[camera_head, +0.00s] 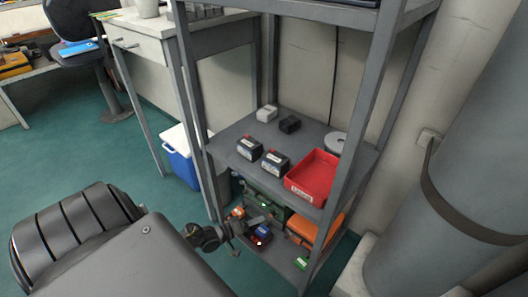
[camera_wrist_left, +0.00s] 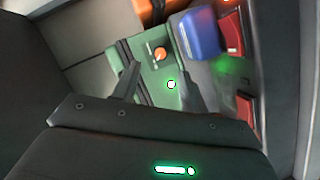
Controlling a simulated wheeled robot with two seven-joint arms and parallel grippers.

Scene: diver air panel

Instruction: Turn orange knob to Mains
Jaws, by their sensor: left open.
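The orange knob (camera_wrist_left: 160,53) shows in the left wrist view on a green panel face (camera_wrist_left: 150,72). It lies beyond my left gripper's fingertips, near the gap between them. My left gripper (camera_wrist_left: 160,88) is open and empty, with one dark finger on each side of the green face. In the head view my left gripper (camera_head: 250,233) reaches in at the lower shelf of the grey rack, in front of a green case (camera_head: 265,206). Which way the knob points, and any Mains label, are too small to read. My right gripper is not in view.
The grey rack's posts (camera_head: 345,120) and middle shelf (camera_head: 232,137) stand close around and above my gripper. A red bin (camera_head: 313,178) sits on that shelf. An orange case (camera_head: 322,232) is on the lower shelf. A blue item (camera_wrist_left: 200,36) is beside the panel.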

